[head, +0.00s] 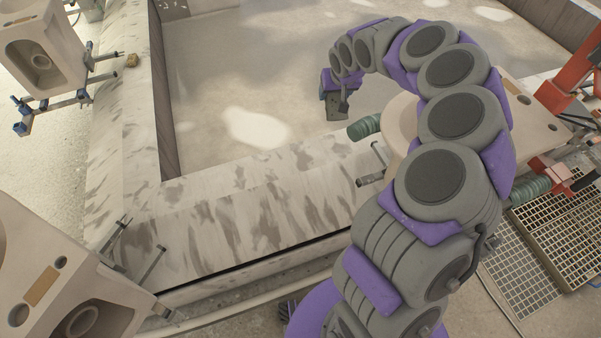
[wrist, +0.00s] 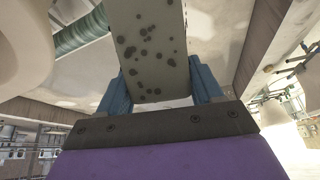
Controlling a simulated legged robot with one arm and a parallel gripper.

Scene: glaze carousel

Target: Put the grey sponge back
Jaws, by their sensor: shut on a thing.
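The grey sponge (wrist: 150,45) is a flat grey block with dark round spots. In the wrist view it stands out from between the two blue fingers of my gripper (wrist: 162,88), which is shut on it. Its far end is cut off by the top of the picture. In the head view my gripper (head: 336,94) hangs at the end of my curled arm, over the pale basin floor and left of a beige ceramic piece. The sponge is too small there to make out clearly.
A mottled stone ledge (head: 240,205) borders the basin (head: 240,75). A small brown block (head: 132,60) lies on the ledge at upper left. Beige ceramic pieces (head: 60,270) with metal clamps stand at left. A green ribbed hose (head: 364,127) lies close right of my gripper. Metal grating (head: 520,275) is at right.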

